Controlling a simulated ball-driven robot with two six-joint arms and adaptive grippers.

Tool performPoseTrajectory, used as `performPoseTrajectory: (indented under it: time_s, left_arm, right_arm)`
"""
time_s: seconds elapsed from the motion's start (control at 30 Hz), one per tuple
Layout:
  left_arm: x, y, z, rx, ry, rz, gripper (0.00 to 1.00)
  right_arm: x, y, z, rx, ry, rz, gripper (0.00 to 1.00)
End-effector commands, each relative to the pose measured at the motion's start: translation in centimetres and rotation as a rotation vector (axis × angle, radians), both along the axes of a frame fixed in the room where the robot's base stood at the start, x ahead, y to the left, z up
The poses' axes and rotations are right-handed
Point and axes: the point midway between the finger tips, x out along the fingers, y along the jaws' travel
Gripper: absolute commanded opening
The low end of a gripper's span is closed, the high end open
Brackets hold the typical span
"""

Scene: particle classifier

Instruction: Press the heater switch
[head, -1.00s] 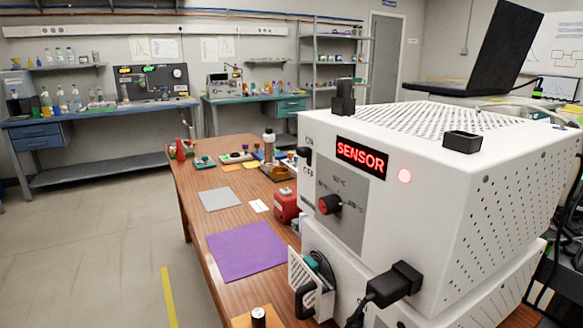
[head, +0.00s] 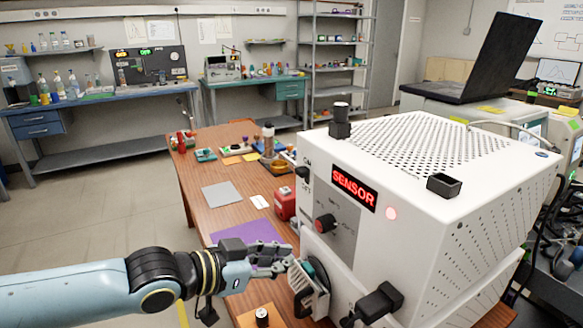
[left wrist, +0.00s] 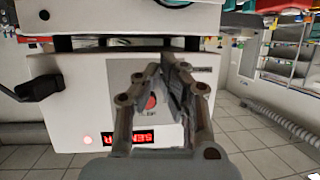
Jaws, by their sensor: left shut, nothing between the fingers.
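The white machine (head: 440,225) with a lit red SENSOR display (head: 354,188) stands on the table. No label readable here tells which control is the heater switch. My left gripper (head: 284,258) is shut and empty, in front of the machine, below and left of the red knob. In the left wrist view the machine appears upside down, with my gripper (left wrist: 168,62) in front of the panel and the red knob (left wrist: 151,102) partly framed by its fingers.
A vented white bracket (head: 312,290) with a black handle juts from the machine beside my gripper. A black plug (head: 376,304) sticks out lower right. A purple sheet (head: 246,231), grey sheet (head: 222,194) and red box (head: 285,204) lie on the wooden table.

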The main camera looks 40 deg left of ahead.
Motion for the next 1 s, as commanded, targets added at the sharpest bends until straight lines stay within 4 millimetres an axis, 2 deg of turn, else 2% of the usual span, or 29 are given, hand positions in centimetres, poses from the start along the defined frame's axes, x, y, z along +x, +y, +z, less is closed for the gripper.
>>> performPoseTrajectory:
  time_s: [0.1,0.2,0.3,0.4,0.53,0.83,1.0]
  left_arm:
    - [0.9,2.8,4.9,-0.059,-0.239,-0.043,0.00]
    - [0.8,4.9,8.9,-0.109,-0.419,-0.073,0.00]
    - [0.2,6.6,12.0,-0.145,-0.554,-0.097,0.00]
    - [-0.3,7.6,14.0,-0.167,-0.639,-0.112,0.00]
    - [-0.6,8.1,15.0,-0.180,-0.683,-0.120,0.00]
    - [-0.6,8.1,15.0,-0.180,-0.687,-0.120,0.00]
    - [0.6,7.8,15.5,-0.181,-0.690,-0.120,0.00]
  right_arm:
    - [0.0,0.0,0.8,0.000,0.000,0.000,0.40]
    - [0.0,0.0,1.2,0.000,0.000,0.000,0.40]
    - [0.0,0.1,1.4,0.001,-0.001,-0.001,0.40]
    - [0.0,0.2,1.5,0.002,-0.001,-0.001,0.40]
    - [0.1,0.3,1.5,0.003,-0.001,-0.001,0.40]
    - [0.1,0.4,1.5,0.005,-0.001,-0.001,0.40]
    - [0.1,0.4,1.6,0.005,-0.001,-0.001,0.40]
